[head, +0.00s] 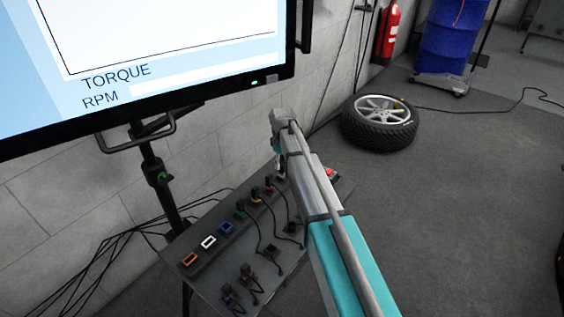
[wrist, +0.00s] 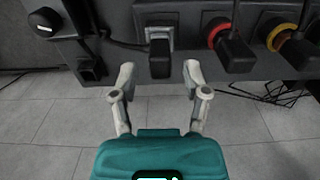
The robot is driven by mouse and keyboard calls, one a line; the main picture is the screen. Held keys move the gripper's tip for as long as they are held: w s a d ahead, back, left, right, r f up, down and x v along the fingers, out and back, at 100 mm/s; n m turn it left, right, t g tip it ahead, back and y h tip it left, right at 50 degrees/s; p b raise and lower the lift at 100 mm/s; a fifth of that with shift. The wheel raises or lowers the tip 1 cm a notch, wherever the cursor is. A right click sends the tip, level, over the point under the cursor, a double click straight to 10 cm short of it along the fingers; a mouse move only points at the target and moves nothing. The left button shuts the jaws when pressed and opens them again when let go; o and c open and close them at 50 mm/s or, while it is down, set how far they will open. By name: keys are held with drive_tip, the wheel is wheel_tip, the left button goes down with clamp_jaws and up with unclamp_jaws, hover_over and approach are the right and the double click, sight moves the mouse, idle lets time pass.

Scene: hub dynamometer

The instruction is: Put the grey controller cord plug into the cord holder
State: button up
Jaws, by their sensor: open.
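A black plug (wrist: 160,60) sits in a grey-framed socket (wrist: 158,33) on the dark panel in the wrist view; the grey frame suggests it is the grey controller cord plug. My gripper (wrist: 159,68) is open, with one finger on each side of the plug's near end and visible gaps to both. In the head view my gripper (head: 279,160) is over the far end of the socket row, mostly hidden by my arm. A dark bracket (wrist: 91,68), left of the plug, may be the cord holder; I cannot tell for sure.
Plugs with red (wrist: 217,30) and yellow (wrist: 280,35) rings stand right of the gripper. In the head view, orange (head: 190,260), white (head: 208,242) and blue (head: 226,227) sockets look empty. Black cord pieces (head: 246,271) stand at the table's front. A monitor (head: 150,95) overhangs the left.

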drive_tip(key=shift+f+b, duration=1.15)
drive_tip(key=shift+f, duration=0.3)
clamp_jaws()
drive_tip(key=shift+r, duration=0.1)
drive_tip(key=shift+r+p, duration=0.5)
drive_tip(key=shift+p, duration=0.15)
drive_tip(key=shift+r+p, duration=0.35)
drive_tip(key=shift+r+p, duration=1.05)
drive_tip(key=shift+r, duration=0.1)
